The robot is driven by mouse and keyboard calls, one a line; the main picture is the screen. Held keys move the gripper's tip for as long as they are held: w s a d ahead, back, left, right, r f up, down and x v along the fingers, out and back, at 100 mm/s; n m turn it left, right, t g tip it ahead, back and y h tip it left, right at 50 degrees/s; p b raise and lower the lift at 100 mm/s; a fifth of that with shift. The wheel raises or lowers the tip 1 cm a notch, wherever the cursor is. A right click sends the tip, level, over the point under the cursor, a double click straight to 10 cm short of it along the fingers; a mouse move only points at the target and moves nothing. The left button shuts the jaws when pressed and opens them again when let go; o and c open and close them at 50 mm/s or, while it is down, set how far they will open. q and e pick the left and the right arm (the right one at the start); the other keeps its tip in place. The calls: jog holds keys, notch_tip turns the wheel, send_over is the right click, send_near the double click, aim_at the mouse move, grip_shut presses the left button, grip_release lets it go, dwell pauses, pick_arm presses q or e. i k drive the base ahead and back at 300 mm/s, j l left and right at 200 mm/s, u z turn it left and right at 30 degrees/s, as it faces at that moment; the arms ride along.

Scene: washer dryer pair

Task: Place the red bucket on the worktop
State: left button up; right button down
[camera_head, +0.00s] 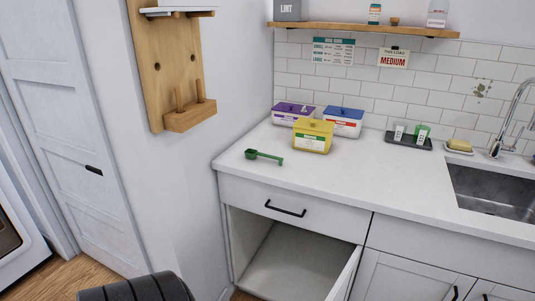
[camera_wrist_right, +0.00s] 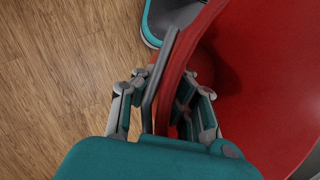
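The red bucket (camera_wrist_right: 265,75) fills the right side of the right wrist view, seen close up with its wall curving down. My right gripper (camera_wrist_right: 168,88) straddles the bucket's wall near its rim, one finger on each side, and appears shut on it. The white worktop (camera_head: 370,190) runs across the head view, with a clear stretch at its front. The bucket does not show in the head view. Neither gripper shows in the head view, and my left gripper is in no view.
Purple (camera_head: 293,113), yellow (camera_head: 313,136) and blue-lidded (camera_head: 343,122) boxes stand at the back left of the worktop. A sink (camera_head: 495,190) is at the right. A cabinet door (camera_head: 345,274) below stands open. A wooden wall rack (camera_head: 165,65) hangs left.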

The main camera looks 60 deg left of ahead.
aim_at(396, 176)
jog(key=i+l+u, duration=0.15)
jog(key=u, duration=0.25)
jog(key=i+l+u, duration=0.15)
jog(key=u, duration=0.25)
jog(key=i+l+u, duration=0.1)
jog(key=l+u, duration=0.4)
jog(key=u, duration=0.35)
jog(key=l+u, duration=0.4)
jog(key=i+j, duration=0.05)
